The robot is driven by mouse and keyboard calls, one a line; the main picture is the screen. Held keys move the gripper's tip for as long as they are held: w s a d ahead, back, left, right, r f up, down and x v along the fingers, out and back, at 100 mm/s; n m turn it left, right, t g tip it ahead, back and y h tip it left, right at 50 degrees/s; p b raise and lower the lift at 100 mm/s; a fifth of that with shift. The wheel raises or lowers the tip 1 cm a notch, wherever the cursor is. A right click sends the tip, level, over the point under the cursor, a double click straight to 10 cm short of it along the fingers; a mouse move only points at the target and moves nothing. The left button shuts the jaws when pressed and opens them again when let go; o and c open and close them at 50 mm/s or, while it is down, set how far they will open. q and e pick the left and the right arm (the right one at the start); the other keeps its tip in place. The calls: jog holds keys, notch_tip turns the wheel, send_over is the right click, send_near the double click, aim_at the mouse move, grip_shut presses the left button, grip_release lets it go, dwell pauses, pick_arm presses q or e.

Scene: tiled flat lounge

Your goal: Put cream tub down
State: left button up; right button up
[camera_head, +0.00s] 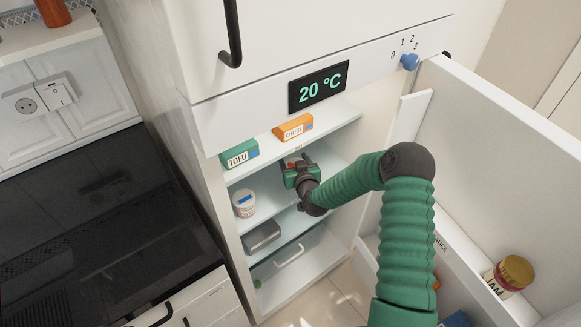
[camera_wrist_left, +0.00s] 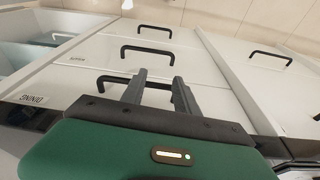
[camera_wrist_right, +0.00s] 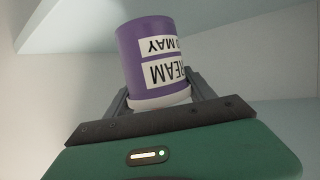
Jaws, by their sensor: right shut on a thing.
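The cream tub (camera_wrist_right: 151,58) is purple with white labels and a pale lid. In the right wrist view it stands between the fingers of my right gripper (camera_wrist_right: 160,98), which is shut on it; the label text is upside down there. In the head view my right gripper (camera_head: 297,167) reaches into the open fridge, below the top shelf, and the tub cannot be made out. My left gripper (camera_wrist_left: 158,82) is open and empty, in front of drawers in the left wrist view.
A tofu box (camera_head: 239,153) and a cheese box (camera_head: 294,127) sit on the upper fridge shelf. A white tub (camera_head: 243,203) and a grey container (camera_head: 262,237) stand lower at the left. The open fridge door (camera_head: 500,130) is at the right, with a jar (camera_head: 511,275) in it.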

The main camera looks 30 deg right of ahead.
jog(key=shift+w+d+f, duration=0.15)
jog(key=shift+w+d, duration=0.1)
jog(key=shift+w, duration=0.4)
jog(key=shift+w+f, duration=0.15)
jog(key=shift+f, duration=0.05)
jog(key=f, duration=0.1)
jog(key=f+b, duration=0.1)
jog(key=shift+a+f, duration=0.2)
jog(key=shift+f, duration=0.2)
jog(key=o, duration=1.8)
